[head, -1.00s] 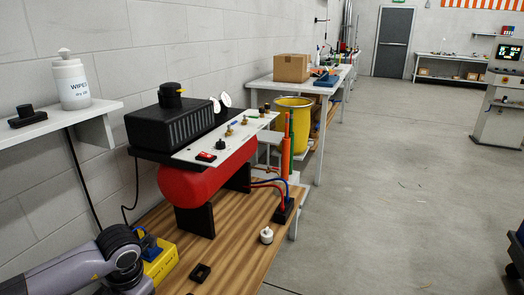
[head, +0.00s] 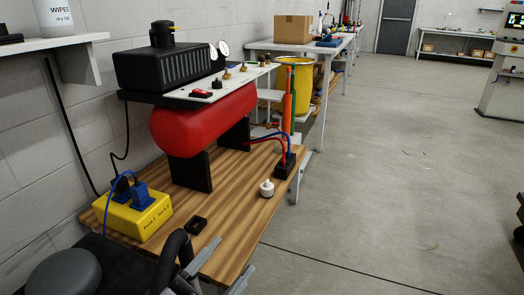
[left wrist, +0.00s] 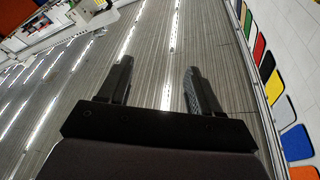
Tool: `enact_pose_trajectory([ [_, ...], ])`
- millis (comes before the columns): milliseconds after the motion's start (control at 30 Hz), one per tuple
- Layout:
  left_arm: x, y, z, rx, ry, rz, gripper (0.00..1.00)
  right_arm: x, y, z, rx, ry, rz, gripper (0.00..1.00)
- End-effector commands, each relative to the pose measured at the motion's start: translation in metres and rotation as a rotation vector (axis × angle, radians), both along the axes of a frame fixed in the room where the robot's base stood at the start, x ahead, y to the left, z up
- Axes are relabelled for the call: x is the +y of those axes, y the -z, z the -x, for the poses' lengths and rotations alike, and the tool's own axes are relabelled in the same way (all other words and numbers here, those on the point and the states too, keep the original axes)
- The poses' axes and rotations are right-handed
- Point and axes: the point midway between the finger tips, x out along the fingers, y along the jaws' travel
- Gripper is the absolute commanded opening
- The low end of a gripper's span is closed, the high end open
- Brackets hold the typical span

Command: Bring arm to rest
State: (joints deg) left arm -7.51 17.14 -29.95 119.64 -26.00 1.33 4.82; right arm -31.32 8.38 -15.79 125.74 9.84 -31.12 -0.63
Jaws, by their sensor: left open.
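My left gripper (head: 237,254) is at the bottom of the head view, by the front edge of the wooden bench (head: 228,215). Its two fingers are apart with nothing between them. In the left wrist view the open fingers (left wrist: 158,66) are also empty, against a grey ribbed surface with bright strips. My right gripper is not in view.
A yellow socket box (head: 133,212) with blue plugs, a small black part (head: 196,225) and a white knobbed piece (head: 267,188) sit on the bench. A red tank (head: 205,122) stands behind. Open floor (head: 390,190) lies to the right.

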Motion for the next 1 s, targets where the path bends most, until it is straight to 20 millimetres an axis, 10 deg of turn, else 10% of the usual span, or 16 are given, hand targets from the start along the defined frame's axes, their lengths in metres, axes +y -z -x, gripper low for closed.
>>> enact_pose_trajectory([
  [400, 0.05, 0.201, 0.072, 1.014, -0.186, 0.387, 0.64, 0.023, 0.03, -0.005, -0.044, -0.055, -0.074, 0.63],
  [467, 0.055, 0.166, 0.067, 0.991, -0.203, 0.369, 0.64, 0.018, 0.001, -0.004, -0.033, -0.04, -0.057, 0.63],
  [1000, 0.096, 0.098, 0.079, 1.018, -0.358, 0.283, 0.64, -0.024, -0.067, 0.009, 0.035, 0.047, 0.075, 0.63],
])
